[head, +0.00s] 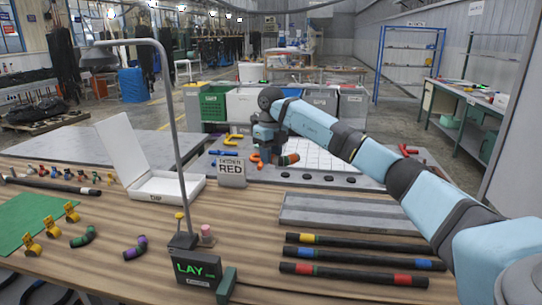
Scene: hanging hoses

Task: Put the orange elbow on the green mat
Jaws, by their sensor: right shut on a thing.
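The elbow (289,159) is a short, dark curved pipe piece with orange-red bands. The gripper's fingers are small and partly hidden, and I cannot tell whether the elbow touches the board. The green mat (28,217) lies at the left edge of the wooden table, far to the left of the gripper. Its visible part holds no elbow. My left gripper is not in view.
Yellow clamps (52,228), a green-banded elbow (84,237) and a purple-banded elbow (136,248) lie near the mat. Banded hoses (360,256) lie front right.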

